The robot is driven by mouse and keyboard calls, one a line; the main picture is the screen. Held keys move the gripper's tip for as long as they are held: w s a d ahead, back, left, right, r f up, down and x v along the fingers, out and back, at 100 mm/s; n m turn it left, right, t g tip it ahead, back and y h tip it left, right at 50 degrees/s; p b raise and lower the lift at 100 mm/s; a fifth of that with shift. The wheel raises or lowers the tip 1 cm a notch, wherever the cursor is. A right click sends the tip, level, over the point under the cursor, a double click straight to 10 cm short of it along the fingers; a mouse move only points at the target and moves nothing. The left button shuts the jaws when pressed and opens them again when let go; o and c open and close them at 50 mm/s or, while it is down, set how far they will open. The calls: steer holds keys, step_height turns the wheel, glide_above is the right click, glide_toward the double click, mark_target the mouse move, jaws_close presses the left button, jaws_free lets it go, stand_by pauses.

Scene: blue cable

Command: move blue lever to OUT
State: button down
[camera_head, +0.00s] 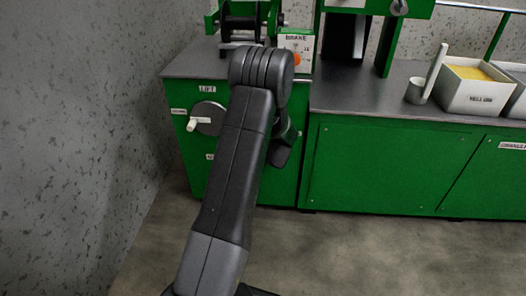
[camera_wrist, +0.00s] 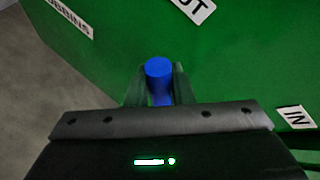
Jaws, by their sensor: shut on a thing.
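The blue lever (camera_wrist: 159,69) shows in the wrist view as a round-ended knob in front of a green panel. My gripper (camera_wrist: 160,82) has one finger on each side of it and is shut on it. A label ending in "UT" (camera_wrist: 196,6) is on the panel above the lever, cut by the frame edge. An "IN" label (camera_wrist: 295,117) is on the panel to the lower right. The lever's base is hidden behind my gripper. In the head view my arm covers the lever and my fingertips.
A white crank knob (camera_head: 192,125) on a grey disc sticks out from the green cabinet's left front. A brake box (camera_head: 297,50) with an orange knob stands on the counter. A white bin (camera_head: 476,87) is at the right. A grey wall is close at the left.

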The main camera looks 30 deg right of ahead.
steer(key=shift+f, duration=0.1)
steer(key=c, duration=1.5)
jaws_free()
steer(key=shift+a, duration=0.1)
steer(key=shift+c, duration=0.2)
steer(key=shift+s+r, duration=0.2)
steer(key=shift+r, duration=0.05)
steer(key=p+v, duration=0.2)
steer(key=v, duration=1.1)
steer(key=b+x, duration=0.2)
steer(key=x, duration=1.1)
steer(key=shift+w+f, duration=0.25)
